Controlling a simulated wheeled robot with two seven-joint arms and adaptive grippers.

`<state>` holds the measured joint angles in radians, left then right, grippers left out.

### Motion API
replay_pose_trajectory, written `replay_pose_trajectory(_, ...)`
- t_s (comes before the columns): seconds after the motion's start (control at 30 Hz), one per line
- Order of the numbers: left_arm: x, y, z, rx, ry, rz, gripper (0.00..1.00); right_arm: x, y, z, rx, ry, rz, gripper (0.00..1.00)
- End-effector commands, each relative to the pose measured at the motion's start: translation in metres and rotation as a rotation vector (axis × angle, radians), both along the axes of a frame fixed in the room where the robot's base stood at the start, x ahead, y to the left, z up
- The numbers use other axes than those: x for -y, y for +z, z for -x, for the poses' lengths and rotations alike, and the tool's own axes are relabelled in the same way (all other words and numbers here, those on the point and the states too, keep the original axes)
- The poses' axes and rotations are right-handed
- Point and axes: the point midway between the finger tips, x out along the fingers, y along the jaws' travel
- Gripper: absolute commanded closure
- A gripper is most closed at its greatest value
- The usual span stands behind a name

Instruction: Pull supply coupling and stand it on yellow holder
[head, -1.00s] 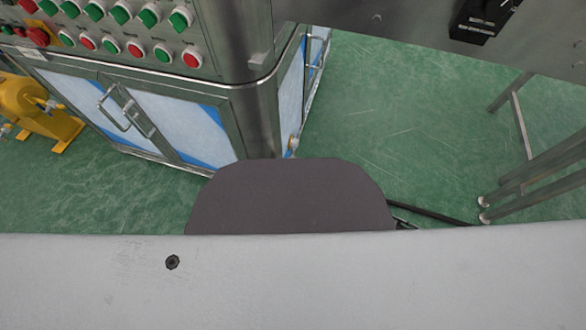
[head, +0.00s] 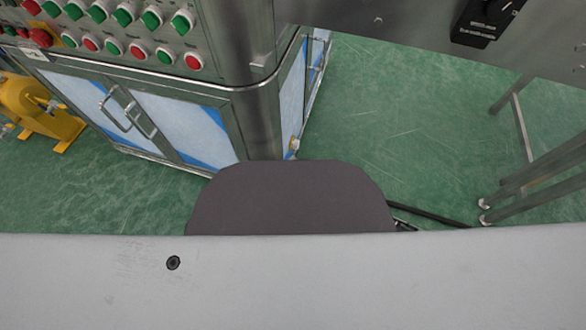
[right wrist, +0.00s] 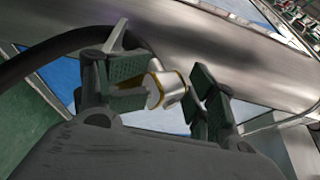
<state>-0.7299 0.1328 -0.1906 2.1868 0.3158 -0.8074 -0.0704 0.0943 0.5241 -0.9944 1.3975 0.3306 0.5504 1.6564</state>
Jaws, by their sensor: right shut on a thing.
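My right gripper (right wrist: 163,92) is in the right wrist view, its green-padded fingers closed around a silver coupling (right wrist: 168,86) with a thin gold ring. The coupling sits between the pads, its lower part partly hidden by the left finger. Neither gripper shows in the head view. I cannot make out a yellow holder in either view.
Steel legs (head: 535,185) stand at the right. Open green floor (head: 390,120) lies between.

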Motion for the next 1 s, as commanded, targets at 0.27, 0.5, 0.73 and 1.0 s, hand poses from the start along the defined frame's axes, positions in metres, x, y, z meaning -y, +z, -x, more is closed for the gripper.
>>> replay_pose_trajectory(0.27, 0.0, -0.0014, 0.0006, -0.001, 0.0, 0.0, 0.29, 0.0125, -0.0164, -0.0004, -0.023, -0.013, 0.033, 0.29)
replay_pose_trajectory(0.5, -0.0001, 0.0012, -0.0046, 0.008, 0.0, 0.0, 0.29, 0.0108, -0.0157, 0.0002, -0.022, -0.01, 0.033, 0.08)
replay_pose_trajectory(0.73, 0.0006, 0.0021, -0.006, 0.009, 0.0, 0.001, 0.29, 0.0072, -0.0121, 0.0003, -0.016, -0.006, 0.025, 0.08)
replay_pose_trajectory(1.0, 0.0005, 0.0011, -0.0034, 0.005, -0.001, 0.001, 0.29, 0.01, -0.0094, 0.0053, -0.013, -0.004, 0.019, 0.08)
